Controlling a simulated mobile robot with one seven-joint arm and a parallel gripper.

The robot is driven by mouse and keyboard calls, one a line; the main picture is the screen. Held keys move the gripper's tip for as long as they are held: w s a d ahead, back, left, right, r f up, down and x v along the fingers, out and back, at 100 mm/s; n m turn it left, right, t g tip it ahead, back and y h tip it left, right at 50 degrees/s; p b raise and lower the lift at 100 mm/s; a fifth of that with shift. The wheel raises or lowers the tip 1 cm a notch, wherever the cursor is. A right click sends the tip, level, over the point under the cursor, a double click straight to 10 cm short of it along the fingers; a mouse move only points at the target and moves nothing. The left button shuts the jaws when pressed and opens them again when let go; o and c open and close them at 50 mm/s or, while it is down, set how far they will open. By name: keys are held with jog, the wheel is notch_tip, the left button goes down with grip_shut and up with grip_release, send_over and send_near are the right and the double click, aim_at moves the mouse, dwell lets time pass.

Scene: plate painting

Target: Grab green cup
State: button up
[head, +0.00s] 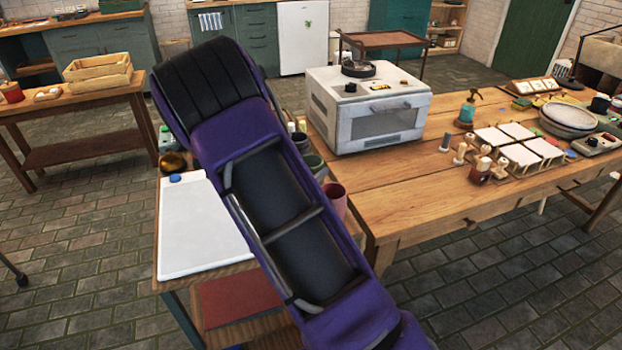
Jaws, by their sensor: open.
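A dark green cup (316,163) stands on the small wooden side table, just right of my purple arm. My arm covers its left part, so only its right side and rim show. A pinkish-red cup (335,197) stands nearer in front of it, and a dark grey cup (301,141) stands behind it. My arm crosses the picture from the lower right to the upper left. My gripper is not visible, so its place relative to the green cup cannot be seen.
A white board (200,235) lies on the side table (170,285), left of my arm. A white kiln-like box (370,112) stands close right of the cups on the long table (400,200). Several bottles, tiles and bowls crowd that table's right part.

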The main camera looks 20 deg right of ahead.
aim_at(315, 161)
jog(key=shift+x, duration=2.75)
jog(key=shift+d+r, duration=0.1)
jog(key=shift+r, duration=0.1)
jog(key=shift+c, duration=0.3)
jog(key=c, duration=1.5)
jog(key=shift+r, duration=0.1)
